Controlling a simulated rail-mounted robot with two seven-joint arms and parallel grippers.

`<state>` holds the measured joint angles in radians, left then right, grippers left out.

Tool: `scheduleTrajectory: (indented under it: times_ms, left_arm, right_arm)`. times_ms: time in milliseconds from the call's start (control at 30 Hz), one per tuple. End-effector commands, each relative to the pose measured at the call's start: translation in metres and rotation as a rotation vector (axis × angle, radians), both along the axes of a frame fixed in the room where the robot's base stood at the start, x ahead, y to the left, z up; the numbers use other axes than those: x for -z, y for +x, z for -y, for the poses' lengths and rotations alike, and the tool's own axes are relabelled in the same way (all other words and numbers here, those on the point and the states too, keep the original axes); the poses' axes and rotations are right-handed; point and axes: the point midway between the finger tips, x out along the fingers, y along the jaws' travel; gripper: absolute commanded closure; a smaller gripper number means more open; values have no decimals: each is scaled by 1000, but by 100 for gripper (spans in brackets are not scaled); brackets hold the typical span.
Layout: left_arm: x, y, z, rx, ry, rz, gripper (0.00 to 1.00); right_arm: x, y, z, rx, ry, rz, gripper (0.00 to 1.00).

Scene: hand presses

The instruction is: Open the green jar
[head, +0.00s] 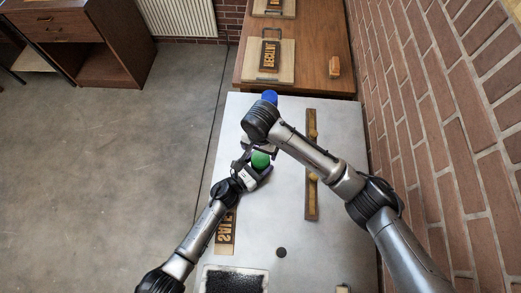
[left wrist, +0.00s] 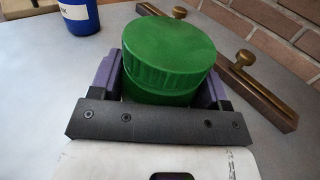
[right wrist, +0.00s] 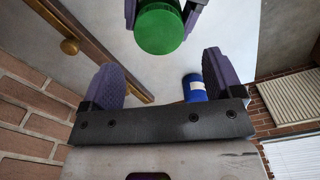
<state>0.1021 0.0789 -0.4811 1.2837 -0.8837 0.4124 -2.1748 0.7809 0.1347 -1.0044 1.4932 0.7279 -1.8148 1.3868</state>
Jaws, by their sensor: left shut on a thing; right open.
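My right gripper (right wrist: 163,82) is open and empty. In the right wrist view the green jar (right wrist: 160,27) is beyond its fingertips, apart from them. In the head view my right arm partly hides the right gripper, close by the jar.
A blue jar (head: 269,97) stands at the table's far edge. A wooden rail with brass knobs (head: 311,192) lies right of the jar. A lettered plate (head: 226,228) and a dark ink pad (head: 235,280) are nearer. A brick wall (head: 450,130) bounds the right side.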

Motion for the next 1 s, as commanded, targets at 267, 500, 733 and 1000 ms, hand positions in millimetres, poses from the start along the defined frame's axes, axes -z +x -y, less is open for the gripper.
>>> scheduleTrajectory:
  times_ms: [267,500,733,1000]
  left_arm:
    - [1,0,0,-1,1,-3,97]
    - [1,0,0,-1,1,-3,97]
    - [2,0,0,-1,1,-3,97]
    - [2,0,0,-1,1,-3,97]
  right_arm:
    - [-8,-1,1,96,-4,-4,14]
    - [24,-2,1,99,-5,-5,14]
    - [50,-1,0,98,-3,-4,14]
    - [63,-1,0,97,-2,-3,14]
